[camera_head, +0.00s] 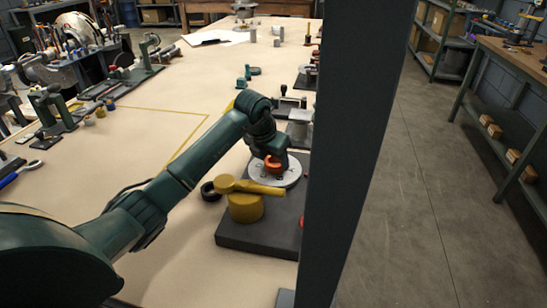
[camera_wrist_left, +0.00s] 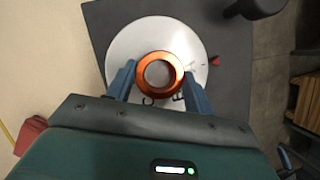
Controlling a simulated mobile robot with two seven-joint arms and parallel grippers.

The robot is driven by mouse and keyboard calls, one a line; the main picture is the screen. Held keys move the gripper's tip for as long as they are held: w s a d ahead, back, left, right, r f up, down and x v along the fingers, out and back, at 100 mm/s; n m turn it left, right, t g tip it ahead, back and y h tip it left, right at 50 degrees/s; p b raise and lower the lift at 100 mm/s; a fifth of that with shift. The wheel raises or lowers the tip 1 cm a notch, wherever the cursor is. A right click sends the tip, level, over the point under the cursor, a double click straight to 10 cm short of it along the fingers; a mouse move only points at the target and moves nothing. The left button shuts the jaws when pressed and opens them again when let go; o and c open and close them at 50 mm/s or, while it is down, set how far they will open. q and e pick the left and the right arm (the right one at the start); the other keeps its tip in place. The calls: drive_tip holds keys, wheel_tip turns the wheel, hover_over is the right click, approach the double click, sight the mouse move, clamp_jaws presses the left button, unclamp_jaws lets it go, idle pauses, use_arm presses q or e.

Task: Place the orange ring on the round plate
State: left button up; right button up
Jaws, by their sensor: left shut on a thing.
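The orange ring (camera_head: 272,164) is between the fingers of my left gripper (camera_head: 272,160). In the left wrist view the ring (camera_wrist_left: 160,72) has a finger of the gripper (camera_wrist_left: 159,84) on each side, and I am shut on it. The pale round plate (camera_head: 288,180) lies under the ring on a dark grey base. In the left wrist view the plate (camera_wrist_left: 120,45) shows around the ring, which appears near its middle. I cannot tell whether the ring touches the plate. My right gripper is not in view.
A yellow cylinder with a yellow bar (camera_head: 245,205) stands on the dark base (camera_head: 255,235) close to the plate. A dark upright (camera_head: 355,150) hides the base's right side.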

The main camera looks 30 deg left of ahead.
use_arm(q)
drive_tip(key=shift+f, duration=0.15)
drive_tip(key=o, duration=1.1)
drive_tip(key=shift+r, duration=0.3)
drive_tip(key=v, duration=1.1)
drive_tip(key=shift+s+r, duration=0.15)
drive_tip(key=shift+r, duration=0.25)
